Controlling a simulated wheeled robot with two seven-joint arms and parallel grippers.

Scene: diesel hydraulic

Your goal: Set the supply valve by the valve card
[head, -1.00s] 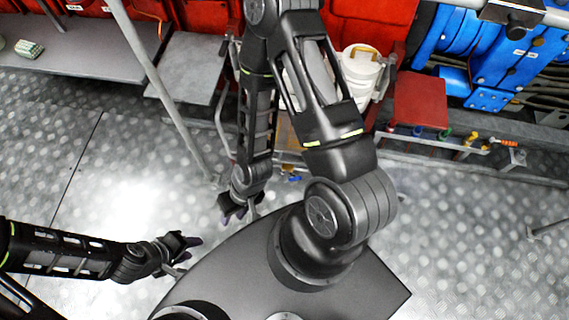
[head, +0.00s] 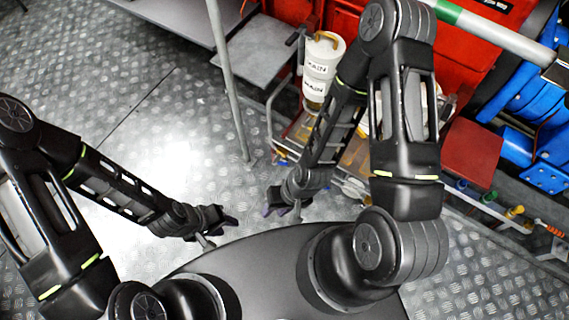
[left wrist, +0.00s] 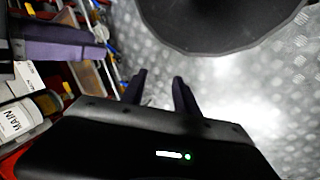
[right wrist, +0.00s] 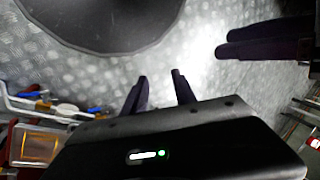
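No valve card can be made out for certain in any view, and I cannot tell which fitting is the supply valve. Small coloured fittings line a rail at the right of the head view: a blue one (head: 461,184), a green one (head: 489,196) and a yellow one (head: 515,212). A blue-handled fitting also shows in the right wrist view (right wrist: 42,105). My left gripper (head: 232,222) is open and empty above the floor; its spread fingers show in the left wrist view (left wrist: 157,84). My right gripper (head: 270,208) is open and empty; its spread fingers show in the right wrist view (right wrist: 160,78).
White containers labelled MAIN (head: 322,68) stand on a rack behind my right arm. A grey post (head: 228,85) rises left of them. Red panels and blue machinery (head: 540,120) fill the back right. The metal floor (head: 120,110) at left is clear.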

